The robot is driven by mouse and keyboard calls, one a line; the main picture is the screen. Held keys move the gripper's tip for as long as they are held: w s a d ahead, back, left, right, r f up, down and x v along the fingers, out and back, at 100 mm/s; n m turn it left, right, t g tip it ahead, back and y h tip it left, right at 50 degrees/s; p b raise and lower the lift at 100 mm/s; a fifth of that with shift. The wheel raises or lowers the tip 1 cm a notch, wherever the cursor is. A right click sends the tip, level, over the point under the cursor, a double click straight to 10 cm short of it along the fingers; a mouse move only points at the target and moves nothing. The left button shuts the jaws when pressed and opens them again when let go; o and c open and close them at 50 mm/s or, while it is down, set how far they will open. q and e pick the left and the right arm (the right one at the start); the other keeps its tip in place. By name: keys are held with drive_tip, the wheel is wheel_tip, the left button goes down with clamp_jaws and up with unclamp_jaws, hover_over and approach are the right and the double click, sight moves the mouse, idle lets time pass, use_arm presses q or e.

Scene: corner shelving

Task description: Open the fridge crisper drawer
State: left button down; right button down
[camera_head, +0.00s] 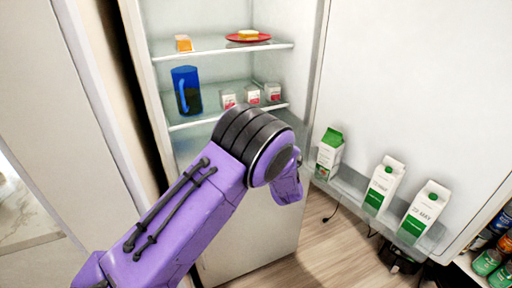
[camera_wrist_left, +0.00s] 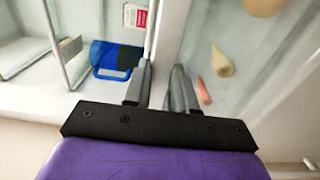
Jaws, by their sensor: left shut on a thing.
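The fridge stands open in the head view, and my purple left arm covers most of its lower part, so the crisper drawer's front is hidden there. In the left wrist view, the crisper drawer (camera_wrist_left: 245,88) appears as a clear bin with a pale vegetable (camera_wrist_left: 222,62) and an orange one (camera_wrist_left: 203,90) inside. My left gripper (camera_wrist_left: 161,82) is shut on the drawer's edge, with one finger on each side of a pale rim. Its fingertips are hidden behind my arm in the head view. My right gripper is in neither view.
A blue pitcher (camera_head: 186,92) and several small cups (camera_head: 252,94) stand on the lower shelf. A red plate (camera_head: 248,38) with food sits on the upper shelf. The open fridge door (camera_head: 415,90) holds several cartons (camera_head: 384,184) to the right.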

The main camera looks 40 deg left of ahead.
use_arm(q)
drive_tip(key=shift+s+f, duration=0.25)
drive_tip(key=shift+f, duration=0.05)
drive_tip(key=c, duration=1)
unclamp_jaws()
drive_tip(key=shift+c, duration=0.2)
drive_tip(key=shift+o, duration=0.2)
drive_tip(key=shift+a, duration=0.15)
drive_tip(key=shift+w, duration=0.1)
drive_tip(key=b+v, duration=0.2)
drive_tip(key=v, duration=0.8)
drive_tip(key=shift+d, duration=0.25)
drive_tip(key=shift+r, duration=0.1)
